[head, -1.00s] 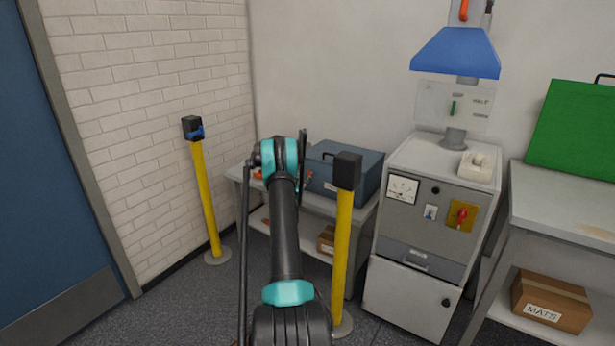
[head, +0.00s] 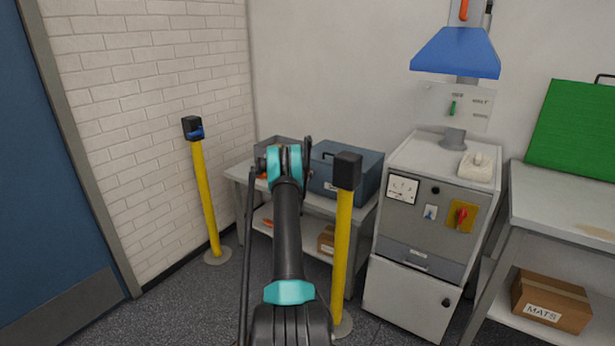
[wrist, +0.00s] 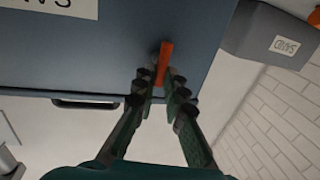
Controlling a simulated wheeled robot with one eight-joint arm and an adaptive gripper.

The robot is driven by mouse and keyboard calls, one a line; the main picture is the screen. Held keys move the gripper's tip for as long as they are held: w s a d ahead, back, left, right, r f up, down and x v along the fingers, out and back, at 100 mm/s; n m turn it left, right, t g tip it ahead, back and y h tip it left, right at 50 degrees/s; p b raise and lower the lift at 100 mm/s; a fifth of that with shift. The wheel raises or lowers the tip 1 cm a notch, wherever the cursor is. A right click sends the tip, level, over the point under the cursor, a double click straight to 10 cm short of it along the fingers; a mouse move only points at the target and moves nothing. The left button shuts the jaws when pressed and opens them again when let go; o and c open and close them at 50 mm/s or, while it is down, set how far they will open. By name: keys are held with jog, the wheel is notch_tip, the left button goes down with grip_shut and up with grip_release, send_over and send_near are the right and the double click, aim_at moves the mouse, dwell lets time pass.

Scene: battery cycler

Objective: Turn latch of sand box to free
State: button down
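The sand box (head: 362,172) is a blue-grey box on a low table, with a handle and a partly hidden white label. In the wrist view its face (wrist: 110,55) fills the upper part, with the label upside down. The latch (wrist: 165,62) is an orange bar on that face, close to upright in the picture and slightly tilted. My gripper (wrist: 157,88) is at the latch, its two dark fingers apart on either side of the bar's near end. I cannot tell whether either finger touches it.
A grey labelled bin (wrist: 272,35) stands beside the box. A yellow post (head: 342,255) stands right of my arm, another (head: 206,200) to the left. The cycler cabinet (head: 425,240) is right of the table (head: 236,172). A brick wall is on the left.

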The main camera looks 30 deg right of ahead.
dwell(0.4)
jog(key=n+g, duration=0.1)
jog(key=n, duration=0.4)
jog(key=w+n+g, duration=0.1)
jog(key=n, duration=0.4)
jog(key=f+n+g, duration=0.1)
jog(key=n, duration=0.4)
jog(key=shift+w+a+n+g, duration=0.3)
jog(key=shift+a+g, duration=0.1)
dwell(0.5)
jog(key=c, duration=1.6)
grip_release()
